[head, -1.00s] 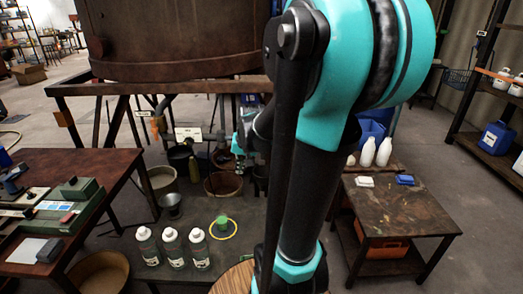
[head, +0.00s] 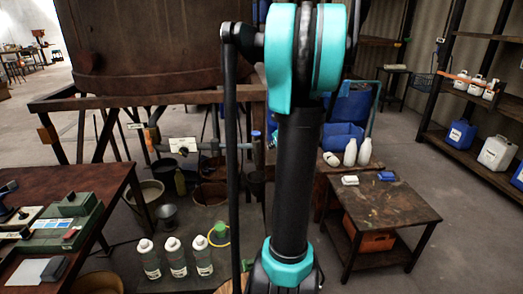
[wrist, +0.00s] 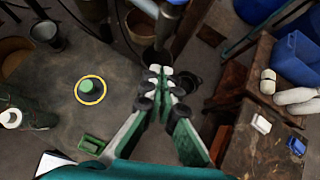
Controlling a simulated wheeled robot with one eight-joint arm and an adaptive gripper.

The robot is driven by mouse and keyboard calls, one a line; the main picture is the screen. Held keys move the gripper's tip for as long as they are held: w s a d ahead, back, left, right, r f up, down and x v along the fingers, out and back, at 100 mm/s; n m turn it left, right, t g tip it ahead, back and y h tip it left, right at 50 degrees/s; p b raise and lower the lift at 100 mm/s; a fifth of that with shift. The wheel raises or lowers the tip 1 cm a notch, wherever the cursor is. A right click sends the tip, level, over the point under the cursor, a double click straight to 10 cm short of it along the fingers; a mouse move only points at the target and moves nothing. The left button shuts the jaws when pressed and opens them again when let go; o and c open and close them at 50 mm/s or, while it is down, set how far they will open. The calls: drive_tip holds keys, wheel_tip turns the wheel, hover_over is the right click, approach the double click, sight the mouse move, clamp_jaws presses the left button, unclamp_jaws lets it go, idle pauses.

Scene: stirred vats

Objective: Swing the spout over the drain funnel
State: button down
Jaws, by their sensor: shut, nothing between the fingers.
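A grey pipe (head: 228,146), which looks like the spout, runs below the vat (head: 160,45) to a blue-capped upright end (head: 256,140). The wrist view shows a blue-grey pipe end (wrist: 165,28) just beyond the fingertips; I cannot tell if they touch. A dark pot (head: 257,184) stands below that end. A grey funnel-shaped vessel (head: 167,215) stands on the floor mat to the left; it also shows in the wrist view (wrist: 46,33). My gripper (wrist: 167,78) is shut and empty, pointing toward the pipe; my arm hides it in the head view.
Several buckets, including a brown one (head: 209,192), stand under the vat frame. White bottles (head: 172,258) and a green-capped item (head: 220,230) in a yellow ring stand in front. A low table (head: 385,220) is at right, a dark bench (head: 70,175) at left.

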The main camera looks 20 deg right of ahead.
drive_tip(key=shift+w+r+x, duration=0.3)
drive_tip(key=shift+r+x, duration=0.05)
drive_tip(key=shift+x, duration=1.8)
drive_tip(key=shift+w+r+x, duration=0.3)
drive_tip(key=shift+x, duration=1.9)
drive_tip(key=shift+w+r+x, duration=0.3)
drive_tip(key=shift+r+x, duration=0.05)
drive_tip(key=shift+x, duration=1.8)
drive_tip(key=shift+d, duration=0.15)
drive_tip(key=shift+w+d+r, duration=0.1)
drive_tip(key=shift+w+d, duration=0.35)
drive_tip(key=shift+w, duration=0.35)
drive_tip(key=shift+w+d, duration=0.45)
drive_tip(key=shift+w, duration=0.3)
